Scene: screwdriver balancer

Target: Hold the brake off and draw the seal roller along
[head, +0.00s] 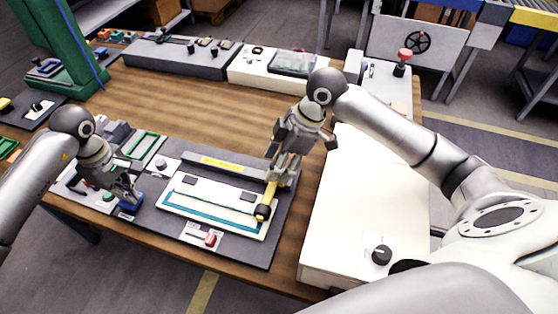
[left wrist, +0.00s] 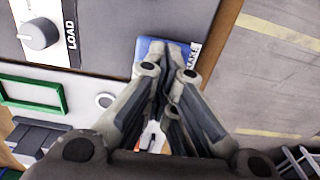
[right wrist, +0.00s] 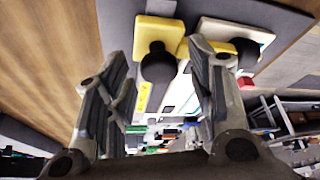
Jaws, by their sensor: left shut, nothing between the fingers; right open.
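A blue brake pad (head: 131,203) sits at the left end of the dark work panel. Its label is partly covered in the left wrist view, where the pad's blue face (left wrist: 146,46) lies under my fingertips. My left gripper (head: 128,194) is shut and empty, its tips on or just over the pad; contact is unclear. The seal roller (head: 263,212), yellow with a black end, lies over the right end of a white, teal-edged plate (head: 190,205). My right gripper (head: 278,178) is open above it. In the right wrist view a black knob (right wrist: 158,66) on a yellow block shows between the fingers.
A yellow-labelled bar (head: 215,163) runs behind the plate. A red button (head: 210,239) sits in front. A white cabinet (head: 335,215) with a black knob stands close on the right. The wooden table (head: 190,110) is clear behind the panel.

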